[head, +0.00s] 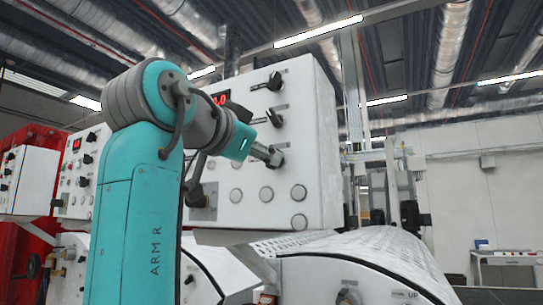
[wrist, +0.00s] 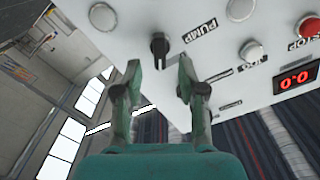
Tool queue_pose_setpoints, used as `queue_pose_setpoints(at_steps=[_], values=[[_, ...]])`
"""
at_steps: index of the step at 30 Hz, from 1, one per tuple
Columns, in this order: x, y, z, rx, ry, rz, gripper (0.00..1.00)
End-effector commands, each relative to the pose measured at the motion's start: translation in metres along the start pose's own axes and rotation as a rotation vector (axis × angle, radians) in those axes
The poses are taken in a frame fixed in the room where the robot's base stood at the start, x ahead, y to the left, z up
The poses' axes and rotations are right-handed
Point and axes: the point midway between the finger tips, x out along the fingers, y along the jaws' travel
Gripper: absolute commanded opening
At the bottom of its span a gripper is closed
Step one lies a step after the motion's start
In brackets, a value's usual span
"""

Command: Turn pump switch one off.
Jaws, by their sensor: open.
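A black rotary switch (wrist: 159,45) with a PUMP label (wrist: 200,31) beside it is on the white control panel in the wrist view. No number is readable on the label. My gripper (wrist: 160,62) is open and empty. Its two fingers point at the panel, with the switch just ahead of the gap between them; I cannot tell whether they touch it. In the head view my gripper (head: 266,152) is at the lower of several black switches (head: 277,158) in a column on the white control box (head: 308,150), partly covering it.
Two more black switches (head: 275,81) sit above on the box. Round buttons (head: 267,194) are below my gripper. A red display (wrist: 297,77) and a red stop button (wrist: 308,27) are on the panel. A perforated curved cover (head: 370,245) lies below the box.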

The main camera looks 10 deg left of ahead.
Motion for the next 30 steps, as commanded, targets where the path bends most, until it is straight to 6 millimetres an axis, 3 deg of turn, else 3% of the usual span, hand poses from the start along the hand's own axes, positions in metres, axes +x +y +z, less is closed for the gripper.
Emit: queue_pose_setpoints(at_steps=[7, 19, 20, 24, 30], values=[[0.030, 0.000, 0.000, 0.000, 0.000, 0.001, 0.41], [0.037, 0.000, 0.000, 0.001, 0.000, 0.000, 0.41], [0.037, 0.000, 0.000, 0.001, 0.000, 0.000, 0.36], [0.037, 0.000, 0.000, 0.001, 0.000, 0.000, 0.01], [0.037, 0.000, 0.000, 0.000, 0.000, 0.000, 0.00]])
